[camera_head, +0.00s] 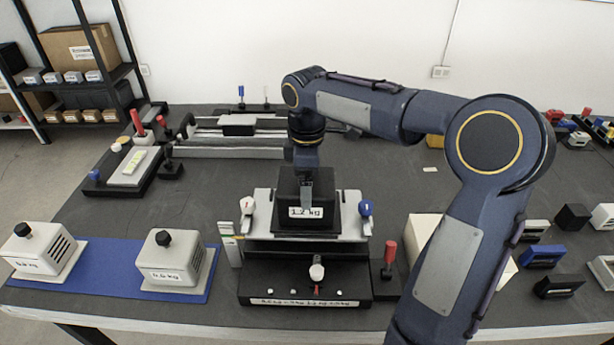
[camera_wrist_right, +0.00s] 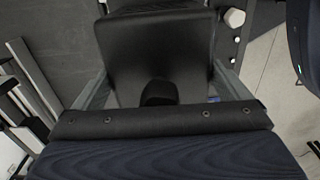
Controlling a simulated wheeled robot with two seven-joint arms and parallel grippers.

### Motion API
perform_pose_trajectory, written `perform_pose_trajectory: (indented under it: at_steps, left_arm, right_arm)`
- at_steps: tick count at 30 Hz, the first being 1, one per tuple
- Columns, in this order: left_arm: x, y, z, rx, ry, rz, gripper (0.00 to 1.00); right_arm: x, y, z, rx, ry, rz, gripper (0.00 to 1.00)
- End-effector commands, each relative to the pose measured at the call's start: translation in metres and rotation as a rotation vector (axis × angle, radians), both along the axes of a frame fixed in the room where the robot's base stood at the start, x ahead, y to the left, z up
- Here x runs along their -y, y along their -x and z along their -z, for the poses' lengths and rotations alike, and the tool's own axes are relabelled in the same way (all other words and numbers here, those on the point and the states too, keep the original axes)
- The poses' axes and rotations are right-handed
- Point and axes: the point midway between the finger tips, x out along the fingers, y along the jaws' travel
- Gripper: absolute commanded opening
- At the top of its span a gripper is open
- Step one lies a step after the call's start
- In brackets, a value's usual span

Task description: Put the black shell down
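The black shell (camera_head: 290,186) is a dark box with a white label on its front. It is upright over the light plate (camera_head: 350,215) of a stand in the middle of the table; whether its base touches the plate is hard to see. My right gripper (camera_head: 307,190) comes down from above, with one finger against the shell's front face. In the right wrist view the shell (camera_wrist_right: 150,45) fills the space between the two grey fingers, with no clear gap, and its dark knob (camera_wrist_right: 158,92) shows near the palm. My left gripper is out of view.
Two light grey shells (camera_head: 42,250) (camera_head: 175,258) stand on a blue mat (camera_head: 110,262) at the left. The stand has a white knob (camera_head: 248,205), a blue knob (camera_head: 366,208) and a red handle (camera_head: 390,252) close by. Small blocks (camera_head: 572,216) lie at the right.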

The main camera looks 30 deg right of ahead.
Motion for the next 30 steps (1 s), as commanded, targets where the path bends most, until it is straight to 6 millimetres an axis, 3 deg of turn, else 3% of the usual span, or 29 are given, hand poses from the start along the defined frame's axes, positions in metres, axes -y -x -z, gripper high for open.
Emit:
perform_pose_trajectory:
  at_steps: [11,24,30]
  left_arm:
    - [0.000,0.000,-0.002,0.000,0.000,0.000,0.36]
    - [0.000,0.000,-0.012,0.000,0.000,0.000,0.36]
    - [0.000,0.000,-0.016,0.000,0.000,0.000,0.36]
  right_arm:
    - [0.000,-0.001,-0.009,0.003,-0.001,0.000,1.00]
    - [0.000,-0.001,-0.096,0.004,0.000,-0.001,1.00]
    - [0.000,-0.001,-0.119,0.001,0.001,0.000,1.00]
